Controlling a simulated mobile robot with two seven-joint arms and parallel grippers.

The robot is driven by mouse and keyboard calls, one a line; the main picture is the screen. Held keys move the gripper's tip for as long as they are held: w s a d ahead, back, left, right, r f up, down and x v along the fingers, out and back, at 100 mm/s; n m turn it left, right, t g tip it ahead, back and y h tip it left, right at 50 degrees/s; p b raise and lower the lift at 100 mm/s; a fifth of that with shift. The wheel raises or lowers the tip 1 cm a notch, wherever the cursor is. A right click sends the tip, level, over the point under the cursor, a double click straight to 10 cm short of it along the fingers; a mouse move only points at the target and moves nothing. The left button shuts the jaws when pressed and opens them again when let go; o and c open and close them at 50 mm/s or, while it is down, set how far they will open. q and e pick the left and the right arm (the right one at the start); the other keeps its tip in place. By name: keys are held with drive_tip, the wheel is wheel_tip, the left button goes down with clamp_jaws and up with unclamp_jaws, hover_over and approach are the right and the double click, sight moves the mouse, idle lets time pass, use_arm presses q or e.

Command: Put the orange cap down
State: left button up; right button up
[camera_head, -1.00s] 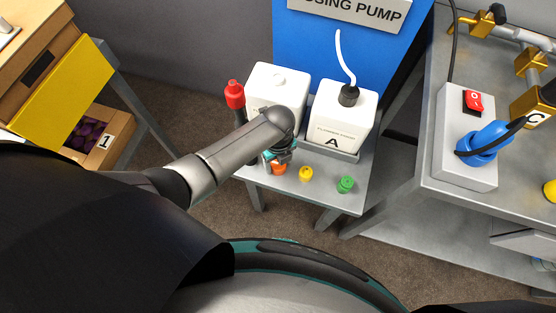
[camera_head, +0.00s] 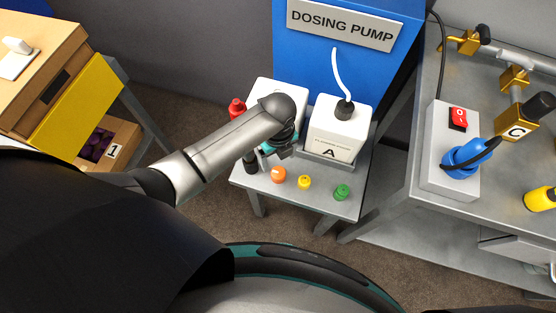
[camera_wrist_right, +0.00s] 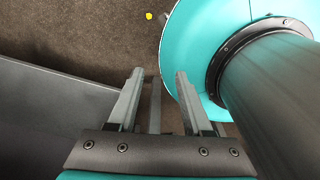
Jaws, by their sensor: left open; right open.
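The orange cap (camera_head: 278,175) stands on the small grey table (camera_head: 325,208), at the left end of a row with a yellow cap (camera_head: 304,182) and a green cap (camera_head: 342,192). My left gripper (camera_head: 268,150) is open, above and behind the orange cap and apart from it. My arm partly hides its fingers. My right gripper (camera_wrist_right: 155,88) shows only in the right wrist view. It is open and empty, with its two fingers apart, beside teal and dark parts of my own body.
A white canister (camera_head: 275,92) and canister A (camera_head: 340,128) with a hose stand behind the caps. A red-topped dark bottle (camera_head: 237,108) stands at the left. The blue dosing pump panel (camera_head: 300,60) rises behind. A grey bench (camera_head: 400,200) with a switch box (camera_head: 450,150) is at right.

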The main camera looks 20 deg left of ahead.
use_arm(q)
wheel_tip(320, 180, up, 3)
drive_tip(key=shift+f+p, duration=0.1)
drive_tip(key=shift+p, duration=0.25)
use_arm(e)
drive_tip(key=shift+w+d+r, duration=0.4)
drive_tip(key=shift+w+r, duration=0.05)
drive_tip(key=shift+r, duration=0.15)
